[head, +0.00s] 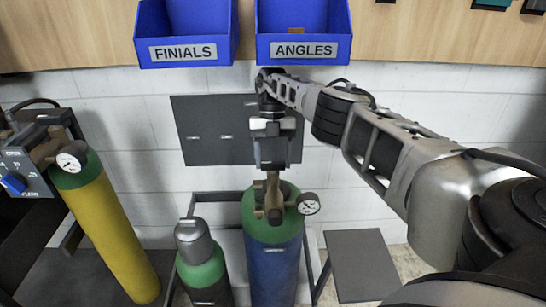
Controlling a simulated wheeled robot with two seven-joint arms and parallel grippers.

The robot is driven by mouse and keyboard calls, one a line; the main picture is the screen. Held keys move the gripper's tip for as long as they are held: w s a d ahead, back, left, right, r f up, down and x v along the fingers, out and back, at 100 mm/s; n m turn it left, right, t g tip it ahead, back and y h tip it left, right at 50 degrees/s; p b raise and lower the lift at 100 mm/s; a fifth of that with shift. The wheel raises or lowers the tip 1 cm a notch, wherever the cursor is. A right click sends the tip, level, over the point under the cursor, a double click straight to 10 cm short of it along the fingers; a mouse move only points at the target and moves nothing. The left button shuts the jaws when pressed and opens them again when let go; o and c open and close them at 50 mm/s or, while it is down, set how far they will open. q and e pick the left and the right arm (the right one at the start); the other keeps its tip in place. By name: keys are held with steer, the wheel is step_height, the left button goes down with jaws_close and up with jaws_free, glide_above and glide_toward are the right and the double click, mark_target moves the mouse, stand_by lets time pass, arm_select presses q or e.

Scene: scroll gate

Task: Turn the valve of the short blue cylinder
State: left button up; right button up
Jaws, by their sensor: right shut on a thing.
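The blue cylinder (273,268) with a green shoulder stands upright at the lower middle of the head view. A brass valve (273,190) sits on its top, with a round pressure gauge (309,204) on its right side. My right gripper (272,166) points down from directly above and is shut on the top of the valve. The fingers hide the valve's upper end, so I cannot tell how far it is turned. My left gripper is not in view.
A yellow cylinder (112,240) with a gauge stands at left, beside a machine with a blue knob (13,184). A grey-capped cylinder (194,243) stands close left of the blue one. Blue bins, finials (184,52) and angles (304,48), hang above. A grey panel (193,148) is behind.

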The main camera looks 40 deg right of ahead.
steer(key=o, duration=1)
